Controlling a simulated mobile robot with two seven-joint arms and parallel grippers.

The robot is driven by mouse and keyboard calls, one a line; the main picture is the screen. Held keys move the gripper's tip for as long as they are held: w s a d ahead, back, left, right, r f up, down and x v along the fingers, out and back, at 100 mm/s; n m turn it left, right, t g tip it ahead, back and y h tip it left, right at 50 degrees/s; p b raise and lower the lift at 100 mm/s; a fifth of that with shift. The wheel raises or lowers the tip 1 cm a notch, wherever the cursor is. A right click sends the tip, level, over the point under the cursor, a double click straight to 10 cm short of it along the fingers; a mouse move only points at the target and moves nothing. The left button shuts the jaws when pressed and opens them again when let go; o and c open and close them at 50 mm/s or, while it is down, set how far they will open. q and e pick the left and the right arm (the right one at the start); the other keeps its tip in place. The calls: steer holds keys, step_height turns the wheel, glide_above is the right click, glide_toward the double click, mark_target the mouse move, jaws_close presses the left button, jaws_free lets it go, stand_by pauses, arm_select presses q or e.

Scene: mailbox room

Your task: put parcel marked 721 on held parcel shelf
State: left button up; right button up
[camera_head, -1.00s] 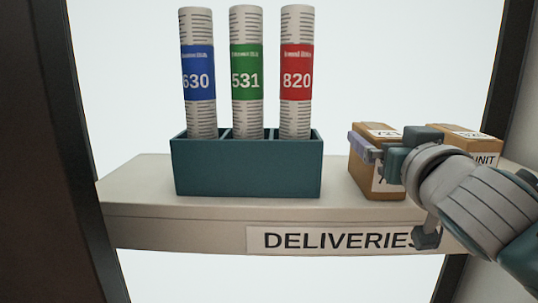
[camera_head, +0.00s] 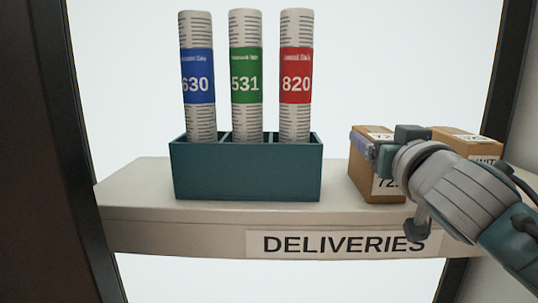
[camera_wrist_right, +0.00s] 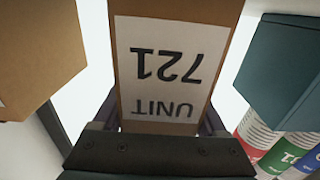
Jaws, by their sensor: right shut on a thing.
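The parcel marked 721 (camera_head: 364,182) is a brown box with a white label, upright on the deliveries shelf (camera_head: 160,217). In the right wrist view the parcel (camera_wrist_right: 222,12) fills the middle, its label "UNIT 721" upside down. My right gripper (camera_head: 376,150) is at the parcel's upper part, shut on it; in the wrist view a finger shows along each side of the box. The arm hides part of the parcel's front in the head view. My left gripper is not in view. The held parcel shelf is not seen.
A second brown parcel (camera_head: 470,144) stands close on the right, partly behind my arm. A teal holder (camera_head: 246,174) with rolls marked 630, 531 and 820 stands to the left, with a small gap. Dark uprights (camera_head: 500,75) frame the shelf.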

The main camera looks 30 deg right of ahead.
jaws_close()
steer(key=shift+r, duration=0.1)
